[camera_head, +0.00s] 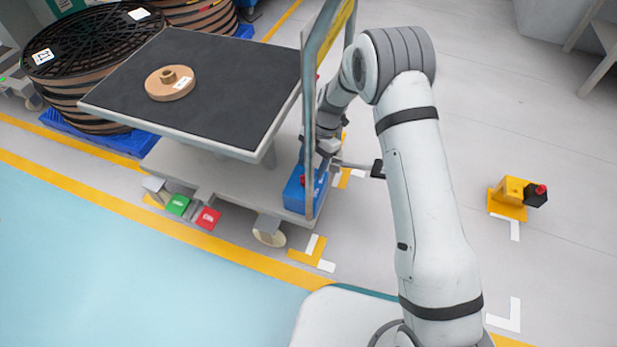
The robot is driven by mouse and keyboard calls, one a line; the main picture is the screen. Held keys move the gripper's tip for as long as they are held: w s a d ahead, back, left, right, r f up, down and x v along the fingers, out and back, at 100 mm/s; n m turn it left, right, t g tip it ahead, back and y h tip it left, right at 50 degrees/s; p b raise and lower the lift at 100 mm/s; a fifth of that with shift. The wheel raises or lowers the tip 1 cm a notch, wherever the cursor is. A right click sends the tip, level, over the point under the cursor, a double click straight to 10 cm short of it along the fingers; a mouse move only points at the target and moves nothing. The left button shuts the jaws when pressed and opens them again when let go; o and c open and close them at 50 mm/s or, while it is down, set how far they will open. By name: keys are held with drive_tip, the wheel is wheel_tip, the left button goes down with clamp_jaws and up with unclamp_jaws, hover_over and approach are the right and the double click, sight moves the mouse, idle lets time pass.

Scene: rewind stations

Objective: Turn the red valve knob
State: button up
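A small red part (303,180) shows at the blue box (296,197) on the trolley's lower deck, by the handle post. Another red knob (540,189) sits on a black block attached to a yellow unit (513,191) on the floor at the right. I cannot tell which of these is the valve knob. My gripper (326,150) is beside the trolley's handle frame, just above and to the right of the blue box. It is small and partly hidden by the frame and my arm, so its fingers and any contact are unclear.
The trolley has a dark top (225,85) carrying a brown flanged disc (170,83). Its upright handle frame (309,120) stands close to my arm. Green (178,205) and red (208,218) pedals are at its front. Large cable reels (95,45) stand behind left. Floor at right is mostly clear.

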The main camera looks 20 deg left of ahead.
drive_tip(key=b+x, duration=0.1)
drive_tip(key=x, duration=0.3)
drive_tip(key=shift+f, duration=0.15)
drive_tip(key=shift+c, duration=0.4)
drive_tip(key=shift+d, duration=0.1)
drive_tip(key=c, duration=0.9)
